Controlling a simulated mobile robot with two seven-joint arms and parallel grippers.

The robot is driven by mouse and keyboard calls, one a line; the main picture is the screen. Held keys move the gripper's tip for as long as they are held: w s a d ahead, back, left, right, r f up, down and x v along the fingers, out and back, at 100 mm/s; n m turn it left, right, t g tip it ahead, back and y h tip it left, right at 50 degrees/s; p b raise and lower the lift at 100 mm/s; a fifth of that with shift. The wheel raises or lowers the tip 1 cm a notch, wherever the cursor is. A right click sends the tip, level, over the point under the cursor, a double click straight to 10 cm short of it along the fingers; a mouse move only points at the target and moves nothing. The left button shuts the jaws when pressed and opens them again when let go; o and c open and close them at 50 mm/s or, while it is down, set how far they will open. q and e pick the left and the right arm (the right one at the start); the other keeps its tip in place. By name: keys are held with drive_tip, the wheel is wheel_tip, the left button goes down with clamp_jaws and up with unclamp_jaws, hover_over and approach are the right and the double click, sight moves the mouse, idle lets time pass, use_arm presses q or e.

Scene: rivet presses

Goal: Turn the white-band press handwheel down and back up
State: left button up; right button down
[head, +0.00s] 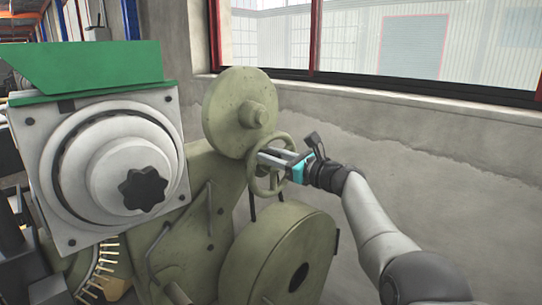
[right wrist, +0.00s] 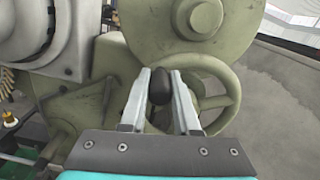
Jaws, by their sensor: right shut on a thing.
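The green press handwheel (head: 282,139) is a spoked wheel on the right side of the olive-green press (head: 190,225). It also shows in the right wrist view (right wrist: 232,94), behind my fingers. A dark rounded handle knob (right wrist: 161,86) sits on the wheel. My right gripper (head: 267,157) reaches in from the right, and its fingers (right wrist: 160,88) are shut on the knob. I cannot make out a white band on this press. My left gripper is not in view.
A large round disc (head: 238,108) stands above the handwheel, and a big round cover (head: 285,255) bulges below it. A grey housing with a black star knob (head: 143,189) and green top (head: 90,72) is at left. A concrete wall (head: 440,150) runs behind my right arm.

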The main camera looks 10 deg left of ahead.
drive_tip(key=shift+d+r, duration=0.1)
drive_tip(key=c, duration=0.7)
unclamp_jaws()
drive_tip(key=shift+o, duration=0.2)
drive_tip(key=shift+p+v, duration=0.85)
drive_tip(key=shift+s+d+p, duration=0.35)
drive_tip(key=shift+d+p, duration=0.05)
drive_tip(key=shift+d, duration=0.1)
approach(279, 157)
drive_tip(key=v, duration=0.2)
drive_tip(key=shift+s+d, duration=0.25)
drive_tip(key=shift+d, duration=0.1)
